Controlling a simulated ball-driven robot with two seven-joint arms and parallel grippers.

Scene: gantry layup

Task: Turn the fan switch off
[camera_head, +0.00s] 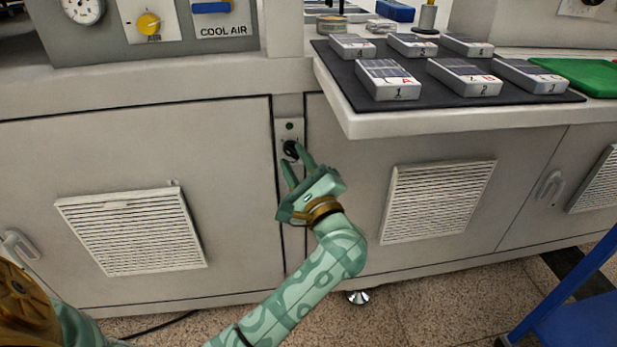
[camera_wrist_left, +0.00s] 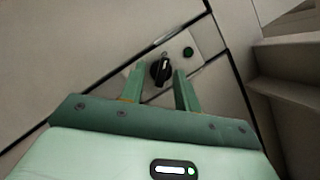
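The fan switch is a black rotary knob (camera_head: 290,150) on a small light plate (camera_head: 289,130) set in the narrow strip between two cabinet doors. A green lamp (camera_head: 289,126) sits above the knob. My left gripper (camera_head: 295,168) is in front of the plate, its two green fingers open and pointing at the knob. In the left wrist view the knob (camera_wrist_left: 161,70) shows between and just beyond the fingertips (camera_wrist_left: 157,72), with a pale pointer line on it. I cannot tell whether the fingers touch it. The lamp (camera_wrist_left: 188,51) looks dark green. My right gripper is not in view.
A worktop ledge (camera_head: 440,122) juts out to the right above the switch, with a black mat (camera_head: 420,100) and several numbered boxes. Vent grilles (camera_head: 132,229) (camera_head: 437,201) stand out on the doors. A blue stand (camera_head: 575,310) is at lower right.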

